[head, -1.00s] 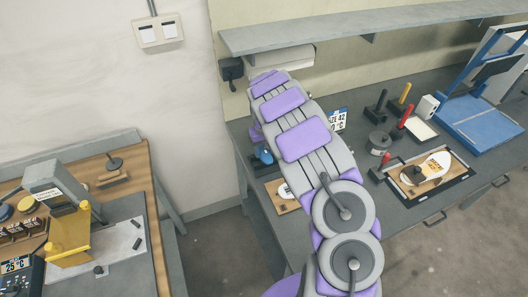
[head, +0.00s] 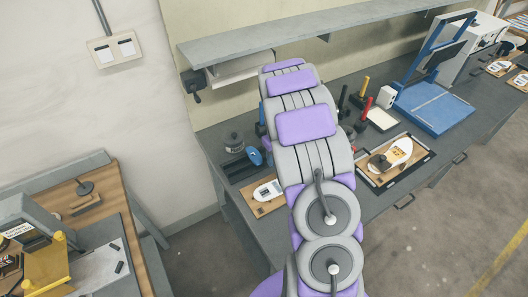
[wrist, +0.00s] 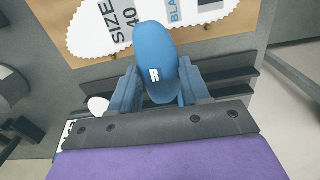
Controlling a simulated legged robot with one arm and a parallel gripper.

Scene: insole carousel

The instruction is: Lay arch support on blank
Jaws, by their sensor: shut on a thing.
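In the wrist view my gripper (wrist: 159,72) is shut on a blue arch support (wrist: 158,50) marked R, its rounded end pointing away from my palm. Beyond it is a white blank (wrist: 88,28) with a zigzag edge and the printing "SIZE 40", on a brown board (wrist: 235,42). The support overlaps the blank's lower edge in this view; I cannot tell the gap between them.
Red and yellow handled tools and a blue press (head: 437,105) stand to the right. A shelf (head: 290,32) overhangs the bench.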

